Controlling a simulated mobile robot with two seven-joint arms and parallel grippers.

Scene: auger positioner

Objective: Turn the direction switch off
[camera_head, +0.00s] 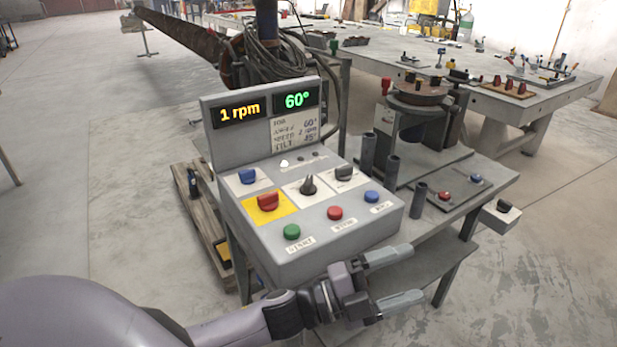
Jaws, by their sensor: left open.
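The grey control box (319,241) stands on a metal table. Its sloped panel has a blue knob (247,176), a red knob (268,202) on a yellow plate, a black pointer knob (308,186) and a dark grey knob (345,173). I cannot read which one is the direction switch. Green (291,232), red (335,213) and blue (371,197) push buttons line the front. The displays read 1 rpm (240,111) and 60° (294,100). My left gripper (416,275) is open and empty, in front of the box's lower right corner, touching no knob. My right gripper is not in view.
Dark upright tubes (391,173) and a round positioner table (420,93) stand right of the box. A small box with a black knob (501,207) hangs at the table's right edge. A larger workbench (540,98) with tools is behind. Open floor lies left.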

